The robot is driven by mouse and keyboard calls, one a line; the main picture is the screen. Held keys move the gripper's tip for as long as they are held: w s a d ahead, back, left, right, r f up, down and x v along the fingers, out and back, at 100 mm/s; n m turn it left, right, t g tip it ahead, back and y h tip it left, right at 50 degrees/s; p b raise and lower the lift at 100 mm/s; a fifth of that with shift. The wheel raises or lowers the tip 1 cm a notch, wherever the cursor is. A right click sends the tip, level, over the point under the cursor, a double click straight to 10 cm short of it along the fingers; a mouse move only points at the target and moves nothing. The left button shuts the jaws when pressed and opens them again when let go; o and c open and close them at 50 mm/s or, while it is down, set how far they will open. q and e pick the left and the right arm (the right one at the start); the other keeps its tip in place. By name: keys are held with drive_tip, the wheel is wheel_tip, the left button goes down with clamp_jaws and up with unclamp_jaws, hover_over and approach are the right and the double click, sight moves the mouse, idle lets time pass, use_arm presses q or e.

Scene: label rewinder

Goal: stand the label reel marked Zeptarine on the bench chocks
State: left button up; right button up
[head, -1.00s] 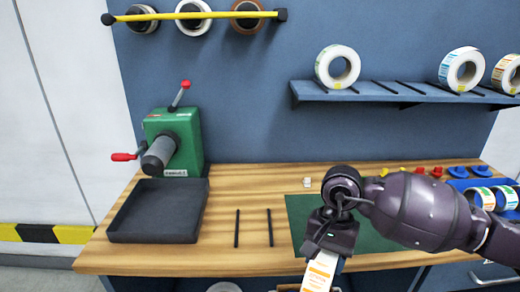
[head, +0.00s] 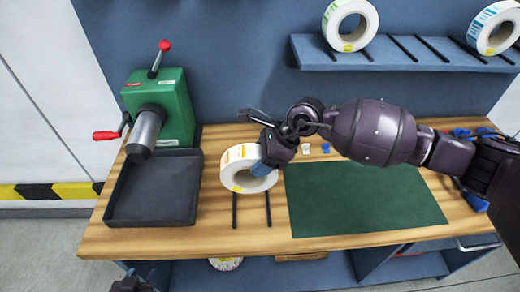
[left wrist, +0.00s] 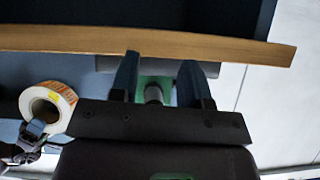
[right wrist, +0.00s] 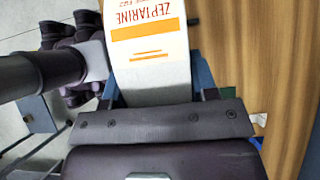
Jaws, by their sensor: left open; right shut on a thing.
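The Zeptarine label reel (head: 238,154) is white with orange print. My right gripper (head: 266,166) is shut on its right side in the head view. The reel is roughly upright over the far ends of the bench chocks, two thin black bars (head: 235,212); I cannot tell whether it touches them. In the right wrist view the name ZEPTARINE reads on the reel (right wrist: 150,60), between my right fingers. The left wrist view also shows the reel (left wrist: 66,93). My left gripper (left wrist: 157,78) is open and empty, low in front of the bench; part shows in the head view (head: 132,284).
A black tray (head: 152,218) and a green machine (head: 168,95) with red handles stand left of the chocks. A green mat (head: 365,200) lies to the right, bare. Other reels (head: 350,22) stand on the shelf (head: 400,57) above. Small pieces (head: 306,149) lie behind the mat.

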sight(260, 184)
drive_tip(key=shift+s+f, duration=0.15)
drive_tip(key=shift+f, duration=0.15)
drive_tip(key=shift+f+b, duration=0.25)
drive_tip(key=shift+b, duration=0.05)
drive_tip(key=shift+f+b, duration=0.5)
drive_tip(key=shift+f, duration=0.65)
drive_tip(key=shift+f+b, duration=1.05)
drive_tip(key=shift+f, duration=0.95)
drive_tip(key=shift+f+b, duration=0.7)
drive_tip(key=shift+f, duration=0.25)
use_arm(q)
drive_tip(key=f, duration=0.1)
drive_tip(key=w+f, duration=0.1)
drive_tip(key=f, duration=0.1)
drive_tip(key=shift+w+d+f, duration=0.1)
drive_tip(key=shift+f, duration=0.15)
use_arm(e)
drive_tip(key=o, duration=1)
use_arm(q)
drive_tip(key=shift+s+f, duration=0.2)
drive_tip(key=shift+s, duration=0.15)
use_arm(e)
drive_tip(key=o, duration=0.4)
drive_tip(key=shift+f, duration=0.1)
drive_tip(key=shift+c, duration=0.2)
